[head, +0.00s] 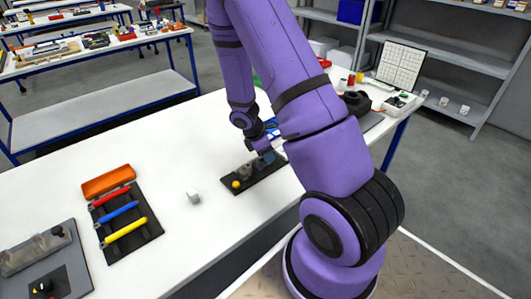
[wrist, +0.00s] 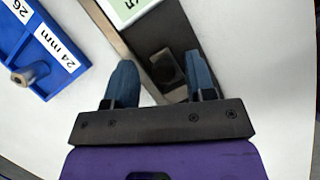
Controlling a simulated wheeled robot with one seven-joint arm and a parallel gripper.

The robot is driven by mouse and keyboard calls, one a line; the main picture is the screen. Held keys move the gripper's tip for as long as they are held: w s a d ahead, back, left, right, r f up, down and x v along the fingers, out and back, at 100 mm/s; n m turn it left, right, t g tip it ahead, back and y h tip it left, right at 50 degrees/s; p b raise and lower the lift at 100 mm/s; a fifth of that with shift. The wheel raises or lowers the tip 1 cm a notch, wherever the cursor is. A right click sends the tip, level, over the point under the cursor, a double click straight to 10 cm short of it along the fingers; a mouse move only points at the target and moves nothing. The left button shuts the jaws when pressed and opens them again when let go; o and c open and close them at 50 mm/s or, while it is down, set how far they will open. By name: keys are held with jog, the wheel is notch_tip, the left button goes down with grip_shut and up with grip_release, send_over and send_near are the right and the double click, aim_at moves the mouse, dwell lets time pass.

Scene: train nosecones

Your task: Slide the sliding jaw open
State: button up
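A small black fixture (head: 262,182) lies on the white table in the head view, with a grey block (head: 244,171) and a yellow knob (head: 236,184) on it. Which part is the sliding jaw, I cannot tell for sure. My gripper (head: 267,158) is low over the fixture's right end, partly hidden by my arm. In the wrist view, my gripper (wrist: 161,76) is open, its two blue fingers apart. A dark block (wrist: 167,68) with a grey metal edge shows between them, close to the right finger. Contact is not clear.
A blue tray (wrist: 48,50) marked "24 mm" and "26" is left of the fingers. A grey plate (head: 42,262) is at far left. White table lies bare between.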

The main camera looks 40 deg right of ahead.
jog(key=v, duration=1)
jog(key=shift+r, duration=0.35)
dwell(0.3)
notch_tip(320, 180, up, 11)
jog(key=m+t, duration=0.2)
jog(key=m, duration=0.1)
send_over(255, 165)
jog(key=a, duration=0.3)
jog(key=s+a+r+m+t+y, duration=0.1)
jog(key=s+a+r+m, duration=0.1)
jog(key=s+r, duration=0.15)
jog(key=s+a+r+m+y, duration=0.1)
jog(key=s+a+r+m, duration=0.1)
jog(key=r, duration=0.3)
jog(key=s+a+r+m+t+y, duration=0.1)
jog(key=s+a+r+m+t, duration=0.1)
jog(key=s, duration=0.5)
jog(key=s+a+r+m+t+y, duration=0.1)
jog(key=s+a+r+m+t, duration=0.1)
jog(key=s+a+r, duration=0.4)
notch_tip(255, 165, up, 2)
jog(key=shift+s+r+m, duration=0.1)
jog(key=shift+s+m, duration=0.55)
jog(key=shift+m, duration=0.25)
